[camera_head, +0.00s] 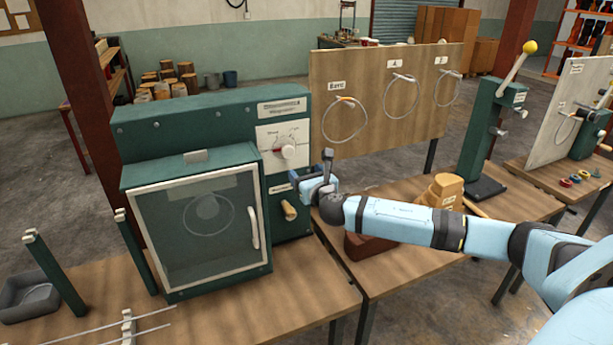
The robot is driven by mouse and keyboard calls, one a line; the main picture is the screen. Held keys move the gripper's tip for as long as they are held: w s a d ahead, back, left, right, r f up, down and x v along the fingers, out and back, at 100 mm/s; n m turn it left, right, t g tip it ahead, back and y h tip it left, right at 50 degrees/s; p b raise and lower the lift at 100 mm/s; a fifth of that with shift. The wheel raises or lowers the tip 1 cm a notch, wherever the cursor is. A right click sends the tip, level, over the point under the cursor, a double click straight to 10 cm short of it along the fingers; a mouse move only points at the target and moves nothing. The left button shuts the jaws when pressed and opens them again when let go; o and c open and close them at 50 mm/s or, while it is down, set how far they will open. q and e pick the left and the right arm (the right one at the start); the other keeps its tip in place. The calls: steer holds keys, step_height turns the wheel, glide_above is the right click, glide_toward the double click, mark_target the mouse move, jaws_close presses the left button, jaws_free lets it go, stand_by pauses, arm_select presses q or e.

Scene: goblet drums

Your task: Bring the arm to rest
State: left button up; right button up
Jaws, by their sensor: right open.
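My right arm (400,220) comes in from the right and reaches across the bench. My right gripper (308,177) is open and seen small, just right of the green machine (205,115). It is near the machine's wooden handle (289,210) and below its dial (286,150). I see nothing held in it, though its fingertips are partly hard to make out. Whether it touches the machine cannot be told. The machine's glass door (200,228) looks closed. My left gripper is not in view.
A wooden board (385,75) with hanging wire rings stands behind the bench. A green lever press (490,130) stands to the right. A grey tray (28,297) and metal rods lie at the left.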

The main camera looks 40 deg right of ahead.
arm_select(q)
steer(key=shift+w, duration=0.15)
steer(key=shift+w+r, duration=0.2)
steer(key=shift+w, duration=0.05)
arm_select(e)
steer(key=s+a+f+m+g+y, duration=0.25)
steer(key=s+a+f+m, duration=0.4)
steer(key=a+f, duration=0.35)
steer(key=s+a+f+m+g+y, duration=0.25)
steer(key=s+a+f+m, duration=0.35)
steer(key=s+a+f, duration=0.4)
steer(key=s+a+f+m+y, duration=0.1)
steer(key=s+a+f+m, duration=0.2)
steer(key=s+m, duration=0.6)
steer(key=s+a+f+m+g+y, duration=0.1)
steer(key=s+a+f+m, duration=0.2)
steer(key=s+f+m, duration=0.3)
steer(key=s+m, duration=0.3)
steer(key=s, duration=0.1)
steer(key=shift+a, duration=0.3)
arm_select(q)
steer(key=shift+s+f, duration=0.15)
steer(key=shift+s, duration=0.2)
arm_select(e)
steer(key=shift+s, duration=0.1)
